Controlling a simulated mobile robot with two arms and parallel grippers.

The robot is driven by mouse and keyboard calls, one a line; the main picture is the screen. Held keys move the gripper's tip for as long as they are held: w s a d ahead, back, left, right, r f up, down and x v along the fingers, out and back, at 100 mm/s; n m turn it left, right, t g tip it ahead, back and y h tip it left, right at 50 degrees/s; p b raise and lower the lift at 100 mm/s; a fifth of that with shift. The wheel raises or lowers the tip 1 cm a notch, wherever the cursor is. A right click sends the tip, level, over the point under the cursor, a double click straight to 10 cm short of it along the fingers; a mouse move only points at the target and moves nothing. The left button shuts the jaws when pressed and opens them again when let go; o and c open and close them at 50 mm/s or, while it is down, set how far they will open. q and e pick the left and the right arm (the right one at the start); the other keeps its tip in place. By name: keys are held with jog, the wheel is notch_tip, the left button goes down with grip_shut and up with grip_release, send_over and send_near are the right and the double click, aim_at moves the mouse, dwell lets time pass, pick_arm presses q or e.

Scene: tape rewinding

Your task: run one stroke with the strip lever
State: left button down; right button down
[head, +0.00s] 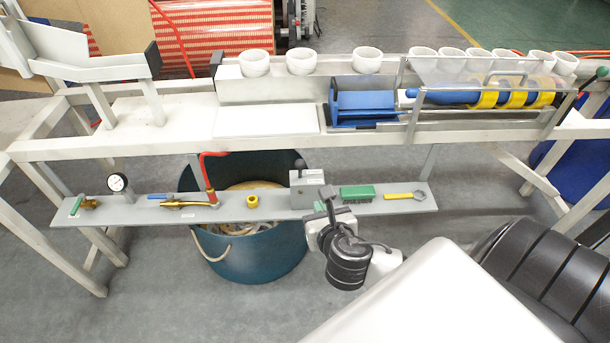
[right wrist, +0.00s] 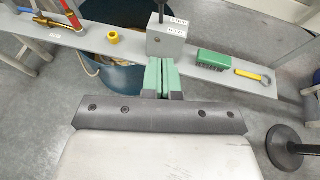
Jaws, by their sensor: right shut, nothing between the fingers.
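A grey box (head: 308,190) stands on the narrow grey strip shelf (head: 275,211) under the bench. A short lever with a dark round knob (head: 300,164) rises from the box. In the right wrist view the box (right wrist: 167,42) carries small white labels, and the dark lever (right wrist: 161,11) stands roughly upright, its top cut off by the frame edge. My right gripper (head: 327,207) is just in front of the box, apart from the lever. Its green fingers (right wrist: 160,77) are together with nothing between them. My left gripper is not in view.
On the strip are a green brush (head: 358,194), a yellow spanner (head: 405,195), a yellow fitting (head: 252,200), a red-handled brass valve (head: 205,190) and a gauge (head: 117,183). A teal bucket (head: 250,252) stands below. Above, the bench holds white cups (head: 303,61) and yellow tape rolls.

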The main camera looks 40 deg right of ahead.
jog(key=r+b+x, duration=0.1)
jog(key=x, duration=1.2)
jog(key=shift+w+d+r, duration=0.2)
jog(key=shift+w+r, duration=0.15)
jog(key=shift+w, duration=0.15)
jog(key=shift+r, duration=0.1)
